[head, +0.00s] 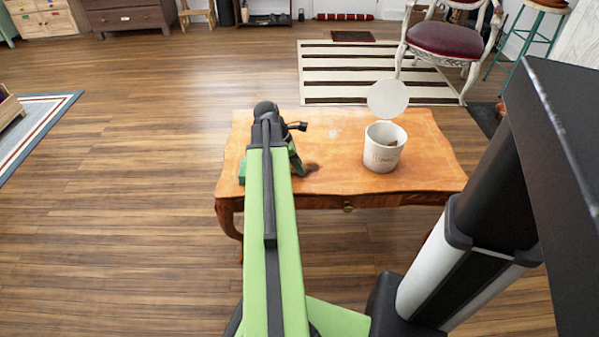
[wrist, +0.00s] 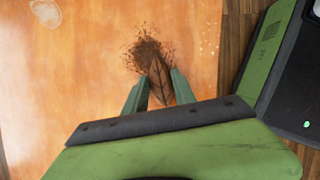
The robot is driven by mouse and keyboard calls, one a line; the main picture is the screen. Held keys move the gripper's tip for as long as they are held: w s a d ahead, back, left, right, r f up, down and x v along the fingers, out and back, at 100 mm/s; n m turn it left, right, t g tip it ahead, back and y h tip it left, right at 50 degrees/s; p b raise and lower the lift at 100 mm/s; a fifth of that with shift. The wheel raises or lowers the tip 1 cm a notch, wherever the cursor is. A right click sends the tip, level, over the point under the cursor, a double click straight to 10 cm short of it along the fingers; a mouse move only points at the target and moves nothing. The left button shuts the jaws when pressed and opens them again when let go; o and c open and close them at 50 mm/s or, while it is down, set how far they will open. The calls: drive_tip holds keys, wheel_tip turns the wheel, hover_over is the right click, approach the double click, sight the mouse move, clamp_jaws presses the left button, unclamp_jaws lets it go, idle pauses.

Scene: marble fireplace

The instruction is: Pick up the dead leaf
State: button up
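The dead leaf (wrist: 159,77) is brown and pointed with a midrib; it lies on a patch of dark crumbs on the wooden table (wrist: 80,100). In the wrist view my gripper (wrist: 158,80) is open, with its two green fingers on either side of the leaf's lower part. A gap shows beside the left finger; the right finger is close to the leaf's edge, and contact cannot be told. In the head view my gripper (head: 292,167) is low over the left part of the tabletop, partly behind my arm. The leaf cannot be made out there.
The table's middle is clear. A red-cushioned chair (head: 445,38) and a striped rug (head: 340,75) are beyond.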

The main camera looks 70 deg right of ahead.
clamp_jaws()
